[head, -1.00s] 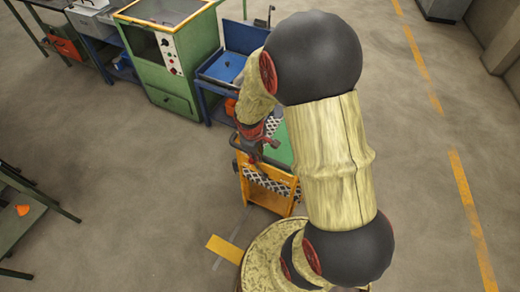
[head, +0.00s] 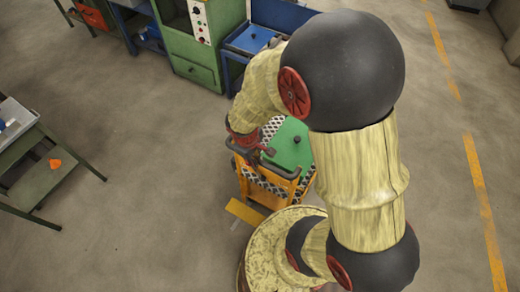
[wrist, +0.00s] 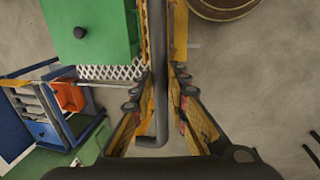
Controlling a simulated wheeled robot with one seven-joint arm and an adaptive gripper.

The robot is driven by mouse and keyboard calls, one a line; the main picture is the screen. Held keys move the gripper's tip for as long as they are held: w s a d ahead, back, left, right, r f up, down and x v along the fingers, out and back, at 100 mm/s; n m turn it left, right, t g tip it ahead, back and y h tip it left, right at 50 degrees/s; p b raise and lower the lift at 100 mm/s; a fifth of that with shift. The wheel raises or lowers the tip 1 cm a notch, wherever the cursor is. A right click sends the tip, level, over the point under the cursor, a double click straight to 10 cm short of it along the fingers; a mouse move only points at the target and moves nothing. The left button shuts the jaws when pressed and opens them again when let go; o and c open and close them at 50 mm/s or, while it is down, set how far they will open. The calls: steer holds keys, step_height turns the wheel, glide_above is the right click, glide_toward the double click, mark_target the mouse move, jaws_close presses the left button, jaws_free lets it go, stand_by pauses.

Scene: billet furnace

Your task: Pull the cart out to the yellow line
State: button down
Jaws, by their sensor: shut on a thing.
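The cart (head: 252,183) has an orange frame with a green block with a dark knob (head: 288,148) on its top. My gripper (head: 247,152) is at the cart's dark handle bar (head: 284,172). In the wrist view my gripper (wrist: 160,97) has its fingers on either side of the handle bar (wrist: 158,75), shut on it. The short yellow line (head: 245,212) lies on the floor at the cart's near side, close beside my round base. The cart's near lower edge appears right at the line; my arm and base hide part of both, so exact overlap cannot be told.
A green machine (head: 205,45) with a control panel and a blue bench (head: 262,35) stand behind the cart. A green-framed table (head: 45,165) with an orange item is at left. Dashed orange floor line (head: 482,195) runs at right. The floor between is bare.

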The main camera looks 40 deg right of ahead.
steer(key=a, duration=0.1)
steer(key=s+a, duration=0.2)
steer(key=a, duration=0.1)
steer(key=shift+w, duration=0.1)
steer(key=c, duration=1.7)
jaws_free()
steer(key=shift+c, duration=0.2)
step_height(320, 180, up, 12)
steer(key=a, duration=0.2)
steer(key=shift+s, duration=0.4)
steer(key=shift+f, duration=0.15)
